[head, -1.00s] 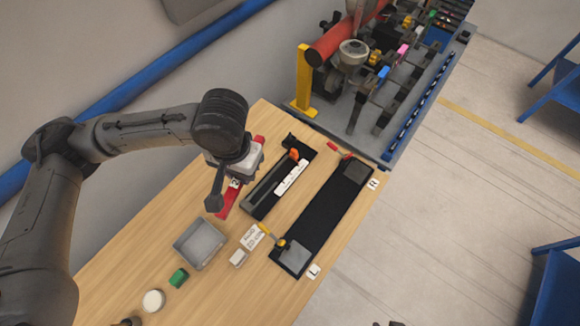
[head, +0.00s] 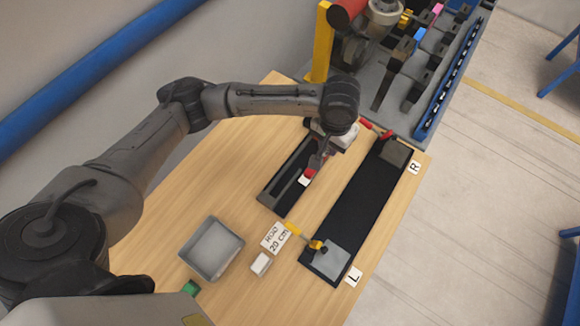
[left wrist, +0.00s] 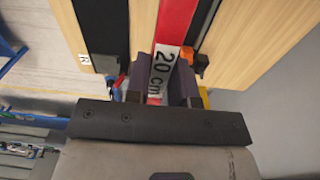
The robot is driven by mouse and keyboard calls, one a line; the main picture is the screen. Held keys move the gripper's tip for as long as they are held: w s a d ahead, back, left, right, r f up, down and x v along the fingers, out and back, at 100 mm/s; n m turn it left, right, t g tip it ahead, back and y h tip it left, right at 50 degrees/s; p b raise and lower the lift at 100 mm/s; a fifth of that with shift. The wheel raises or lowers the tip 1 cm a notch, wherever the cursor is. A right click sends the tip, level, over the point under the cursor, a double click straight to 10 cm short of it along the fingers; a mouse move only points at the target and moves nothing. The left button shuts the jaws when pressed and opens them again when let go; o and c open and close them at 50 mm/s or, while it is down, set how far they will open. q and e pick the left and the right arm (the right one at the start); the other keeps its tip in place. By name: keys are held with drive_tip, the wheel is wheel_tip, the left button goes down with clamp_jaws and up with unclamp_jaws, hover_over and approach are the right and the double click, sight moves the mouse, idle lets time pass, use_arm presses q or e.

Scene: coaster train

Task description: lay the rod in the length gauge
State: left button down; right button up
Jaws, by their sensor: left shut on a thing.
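My left gripper (head: 316,160) is shut on the red rod (left wrist: 176,22), which has a white "20 cm" label in the left wrist view. A small red part of it shows below the gripper in the head view (head: 310,173); my wrist hides most of the rest. The length gauge (head: 272,198), a long dark tray, lies on the table under the gripper. In the left wrist view, the gauge's orange piece (left wrist: 202,61) is just right of the rod. I cannot tell whether the rod touches the gauge. My right gripper is out of view.
A black fixture (head: 345,207) with L and R labels and yellow and red handles lies right of the gauge. A grey bin (head: 212,248), a white block (head: 261,264) and a "20 cm" card (head: 276,238) are nearer. Bare wood (head: 215,180) lies left of the gauge.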

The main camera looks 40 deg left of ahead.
use_arm(q)
wheel_tip(320, 180, down, 11)
drive_tip(key=w+b, duration=0.2)
drive_tip(key=b, duration=0.3)
drive_tip(key=s+a+f, duration=0.2)
drive_tip(key=a, duration=0.1)
drive_tip(key=s+a+f, duration=0.2)
drive_tip(key=a, duration=0.1)
drive_tip(key=s+a+f, duration=0.2)
drive_tip(key=a+f, duration=0.1)
drive_tip(key=shift+s+a, duration=0.25)
drive_tip(key=shift+s, duration=0.05)
drive_tip(key=shift+f+b, duration=0.3)
drive_tip(key=shift+f, duration=1.75)
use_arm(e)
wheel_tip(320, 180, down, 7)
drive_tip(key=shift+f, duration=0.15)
use_arm(q)
drive_tip(key=shift+f, duration=0.15)
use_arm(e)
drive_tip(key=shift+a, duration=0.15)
